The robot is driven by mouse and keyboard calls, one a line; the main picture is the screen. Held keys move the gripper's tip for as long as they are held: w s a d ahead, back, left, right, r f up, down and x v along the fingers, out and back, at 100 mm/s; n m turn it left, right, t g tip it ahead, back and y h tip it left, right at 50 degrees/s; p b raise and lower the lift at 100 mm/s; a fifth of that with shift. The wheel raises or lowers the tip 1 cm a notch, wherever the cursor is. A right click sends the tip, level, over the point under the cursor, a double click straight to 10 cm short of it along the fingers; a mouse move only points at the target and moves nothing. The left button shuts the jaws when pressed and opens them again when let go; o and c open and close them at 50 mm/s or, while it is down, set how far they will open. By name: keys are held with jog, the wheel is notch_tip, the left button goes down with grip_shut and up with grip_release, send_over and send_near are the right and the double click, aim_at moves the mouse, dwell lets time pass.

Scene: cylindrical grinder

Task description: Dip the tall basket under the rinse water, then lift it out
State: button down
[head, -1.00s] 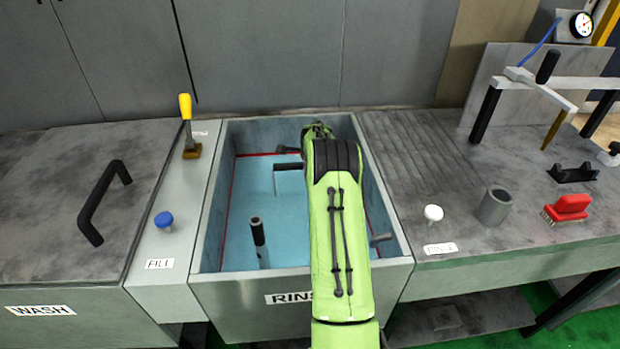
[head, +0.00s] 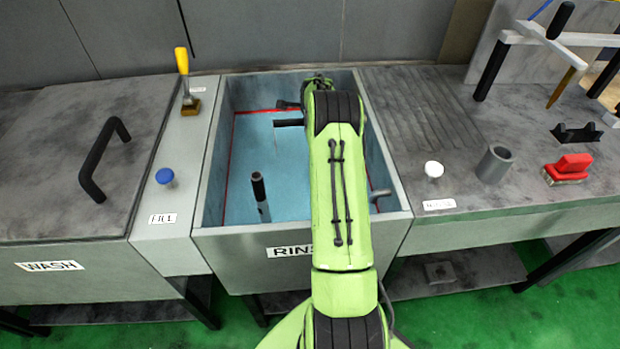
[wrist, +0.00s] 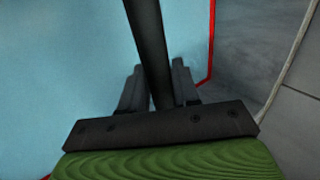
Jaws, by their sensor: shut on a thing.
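The rinse tank (head: 202,205), labelled RINSE, holds pale blue water (head: 245,165) with a red line around its inner wall. My gripper (wrist: 157,88) is shut on a dark bar, which looks like the tall basket's handle (wrist: 146,35). In the head view one dark end of this handle (head: 288,123) sticks out left of my arm, close to the water. The basket's body cannot be made out in either view; the opaque water and my arm cover that area. My fingers are mostly hidden in the head view.
A dark upright pipe (head: 260,190) stands in the tank's front left. A small dark lever (head: 380,193) is at the right wall. The closed wash lid (head: 60,170) lies left; the ribbed drainboard (head: 415,110) right has free room. A grey cup (head: 494,163) and red brush (head: 570,168) stand farther right.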

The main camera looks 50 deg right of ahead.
jog(key=shift+r, duration=0.15)
notch_tip(320, 180, up, 39)
jog(key=p, duration=2.7)
dwell(1.8)
